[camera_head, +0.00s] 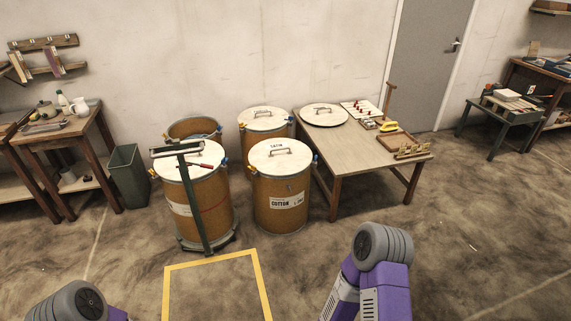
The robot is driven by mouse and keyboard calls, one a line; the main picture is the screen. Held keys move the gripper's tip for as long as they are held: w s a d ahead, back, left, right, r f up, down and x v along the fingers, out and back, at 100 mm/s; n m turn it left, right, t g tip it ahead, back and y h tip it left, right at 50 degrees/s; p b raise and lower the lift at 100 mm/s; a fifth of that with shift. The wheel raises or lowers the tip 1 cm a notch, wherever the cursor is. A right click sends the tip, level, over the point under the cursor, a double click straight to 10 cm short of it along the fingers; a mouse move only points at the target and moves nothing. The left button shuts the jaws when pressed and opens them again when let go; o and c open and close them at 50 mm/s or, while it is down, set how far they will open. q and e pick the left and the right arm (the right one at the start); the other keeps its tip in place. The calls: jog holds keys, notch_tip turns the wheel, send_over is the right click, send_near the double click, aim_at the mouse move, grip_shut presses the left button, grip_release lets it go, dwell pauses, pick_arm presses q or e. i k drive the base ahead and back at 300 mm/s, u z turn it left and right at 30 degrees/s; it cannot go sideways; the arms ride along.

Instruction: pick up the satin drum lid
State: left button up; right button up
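The satin drum lid (270,160) is a round pale lid with a metal handle and small lettering that reads like SATIN. It lies flat on top of a brown drum (281,205) at front centre, whose side label reads COTTON. Coloured clips show at the drum's rim. Parts of my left arm (72,302) and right arm (372,270) show at the bottom edge, well in front of the drums. Neither gripper is in view.
A lidded drum (215,205) stands left, behind a green upright handle (194,205). An open drum (180,130) and another lidded drum (247,134) stand behind. A table (345,155) at right bears a loose round lid (312,114). The yellow-marked floor (215,290) is clear.

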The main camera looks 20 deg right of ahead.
aim_at(274, 156)
jog(key=z, duration=0.9)
jog(key=i, duration=2.95)
jog(key=u, duration=1.5)
jog(key=i, duration=0.5)
jog(key=u, duration=0.45)
